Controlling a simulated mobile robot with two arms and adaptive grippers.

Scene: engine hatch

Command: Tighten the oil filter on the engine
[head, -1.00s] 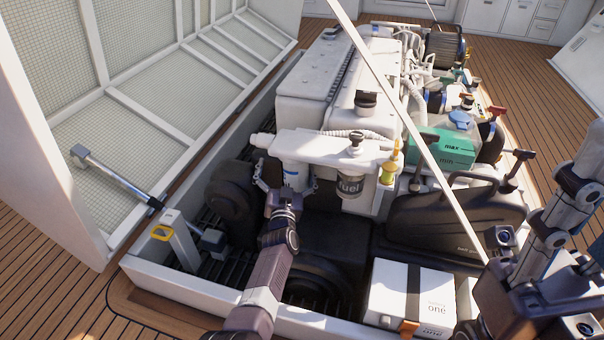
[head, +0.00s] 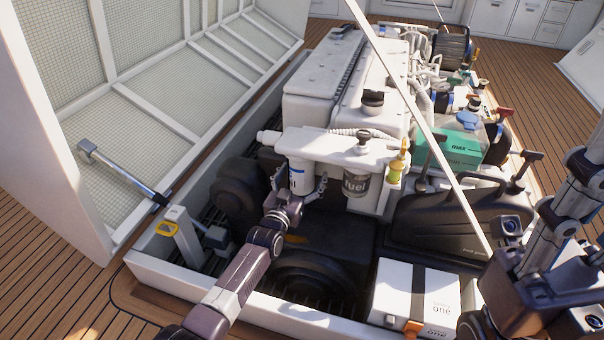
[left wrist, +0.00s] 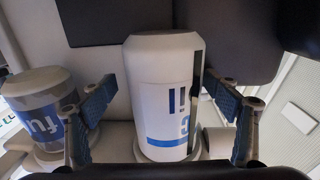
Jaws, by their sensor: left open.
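The oil filter (head: 300,175) is a white canister with blue markings, hanging upright under the white bracket at the front of the engine (head: 345,95). It fills the middle of the left wrist view (left wrist: 160,70), with a blue band near one end. My left gripper (head: 299,183) is open at the filter. Its two fingers lie on either side of the canister in the left wrist view (left wrist: 162,95), with visible gaps. The filter's back is hidden. My right arm stands at the right edge of the head view, and I see no fingers on it.
The fuel filter (head: 356,186) hangs close to the right of the oil filter. A white box (head: 396,290) stands at the front of the hatch. A white strut (head: 400,85) crosses the engine diagonally. The open hatch lid (head: 150,95) rises at the left.

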